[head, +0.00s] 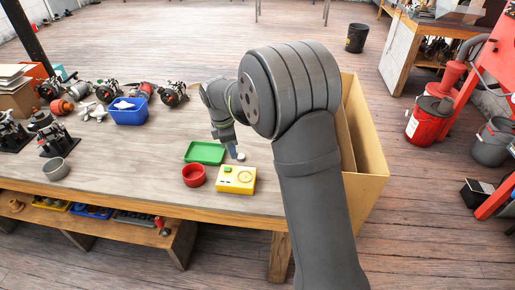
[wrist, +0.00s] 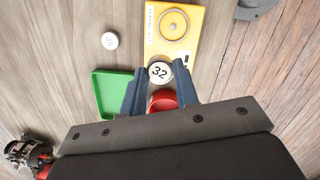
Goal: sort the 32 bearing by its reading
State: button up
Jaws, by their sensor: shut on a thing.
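The 32 bearing (wrist: 159,72) is a pale disc marked "32". My gripper (wrist: 159,66) is shut on it, one blue finger on each side. In the head view my gripper (head: 232,153) hangs above the table beside the green tray (head: 205,151), and the held bearing cannot be made out there. The yellow tester (head: 236,179) has a round dial and a green spot; no reading is legible. The red bowl (head: 194,175) stands left of the tester. The wrist view shows the bowl (wrist: 162,100) partly hidden below the bearing. The green tray looks empty.
A blue bin (head: 129,113), several alternators (head: 173,93) and a grey bowl (head: 56,168) stand to the left. A cardboard box (head: 367,150) stands right of the table.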

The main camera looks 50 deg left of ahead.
aim_at(191, 165)
jog(key=s+a+f+n+y, duration=0.2)
jog(key=s+a+n, duration=0.7)
jog(key=s+n, duration=0.25)
jog(key=shift+s+d+f, duration=0.15)
jog(key=shift+f, duration=2.5)
jog(key=shift+f, duration=0.5)
dwell(0.4)
jog(key=o, duration=1.1)
jog(key=c, duration=0.4)
